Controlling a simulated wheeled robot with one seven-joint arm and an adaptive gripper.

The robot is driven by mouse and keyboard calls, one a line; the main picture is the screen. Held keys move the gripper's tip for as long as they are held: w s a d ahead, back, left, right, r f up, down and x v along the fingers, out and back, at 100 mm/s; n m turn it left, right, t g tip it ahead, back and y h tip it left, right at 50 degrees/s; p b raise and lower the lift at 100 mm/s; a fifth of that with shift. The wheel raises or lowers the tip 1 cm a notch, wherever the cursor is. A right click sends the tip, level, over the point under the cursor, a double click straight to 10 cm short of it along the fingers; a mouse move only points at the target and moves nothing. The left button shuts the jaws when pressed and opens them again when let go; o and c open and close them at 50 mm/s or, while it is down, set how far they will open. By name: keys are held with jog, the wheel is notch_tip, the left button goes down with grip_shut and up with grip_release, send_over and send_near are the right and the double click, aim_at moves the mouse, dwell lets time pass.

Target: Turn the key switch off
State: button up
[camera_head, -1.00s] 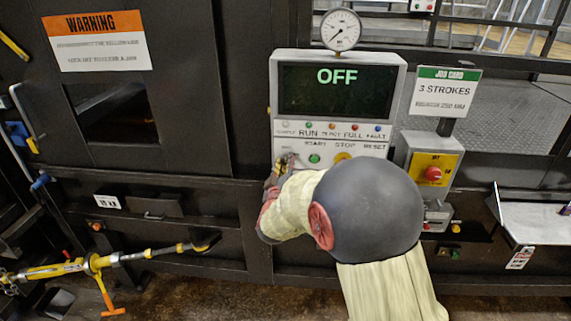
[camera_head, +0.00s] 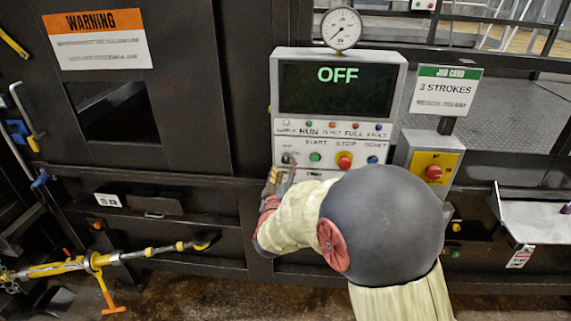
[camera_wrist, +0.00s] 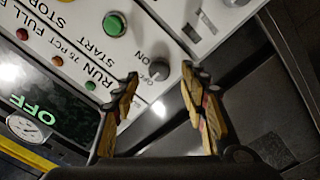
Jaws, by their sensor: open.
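The key switch (camera_head: 287,158) is a small grey knob at the lower left of the control panel, beside the green start button. In the wrist view the key switch (camera_wrist: 159,70) stands beyond and between the fingertips, with "ON" printed near it. My gripper (camera_head: 278,175) is just below the switch in the head view. Its yellow-padded fingers (camera_wrist: 160,85) are open and empty, apart from the knob. The panel display (camera_head: 336,90) reads "OFF" in green.
Close by are the green start button (camera_head: 315,157), red stop button (camera_head: 344,160) and blue reset button (camera_head: 373,160). A yellow box with a red emergency button (camera_head: 433,173) is at the right. A gauge (camera_head: 341,28) tops the panel.

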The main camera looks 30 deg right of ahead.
jog(key=v, duration=0.7)
jog(key=shift+s+a, duration=0.2)
jog(key=shift+s, duration=0.05)
